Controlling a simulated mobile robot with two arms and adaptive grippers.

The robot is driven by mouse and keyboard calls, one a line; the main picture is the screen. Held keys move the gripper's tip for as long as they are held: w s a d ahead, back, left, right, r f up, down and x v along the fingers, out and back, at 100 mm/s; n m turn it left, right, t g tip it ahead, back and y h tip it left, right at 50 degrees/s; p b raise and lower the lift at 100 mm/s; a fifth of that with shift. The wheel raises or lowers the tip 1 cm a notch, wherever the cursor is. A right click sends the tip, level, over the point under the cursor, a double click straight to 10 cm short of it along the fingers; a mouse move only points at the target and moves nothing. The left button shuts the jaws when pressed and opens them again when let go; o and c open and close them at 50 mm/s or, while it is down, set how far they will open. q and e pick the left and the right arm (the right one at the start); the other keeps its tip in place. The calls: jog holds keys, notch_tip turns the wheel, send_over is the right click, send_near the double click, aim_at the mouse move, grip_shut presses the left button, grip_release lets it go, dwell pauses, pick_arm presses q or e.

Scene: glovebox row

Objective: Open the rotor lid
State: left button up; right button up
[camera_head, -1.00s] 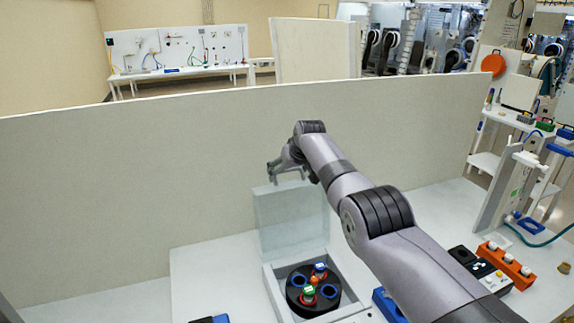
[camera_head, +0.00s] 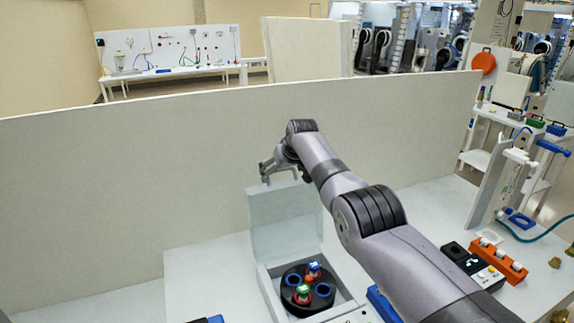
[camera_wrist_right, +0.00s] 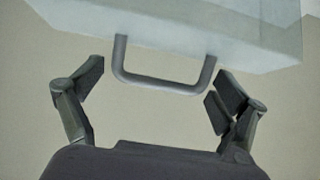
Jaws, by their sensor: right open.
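The rotor lid (camera_head: 284,222) is a pale, see-through panel standing raised at the back of a white box (camera_head: 268,290). Inside the box is a black rotor (camera_head: 294,292) holding capped tubes, one with a green top and one with a blue top. My right gripper (camera_head: 280,170) is at the lid's top edge. In the right wrist view my gripper (camera_wrist_right: 160,88) is open, its fingers apart on either side of the lid's grey handle (camera_wrist_right: 160,84), with gaps and no visible contact. The lid (camera_wrist_right: 185,25) fills the top there. My left gripper does not show.
A tall pale partition (camera_head: 120,190) stands behind the table. An orange rack (camera_head: 498,262) and a black device (camera_head: 466,262) are at the right, beyond my right arm. A blue item (camera_head: 382,303) lies close under that arm. The table left of the box is mostly clear.

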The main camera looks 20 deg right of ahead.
jog(key=shift+s+r, duration=0.35)
jog(key=shift+r, duration=0.3)
jog(key=shift+s+d+r, duration=0.1)
jog(key=shift+s+r, duration=0.35)
jog(key=shift+s, duration=0.1)
jog(key=v, duration=0.9)
jog(key=shift+d+f, duration=0.1)
jog(key=shift+d, duration=0.05)
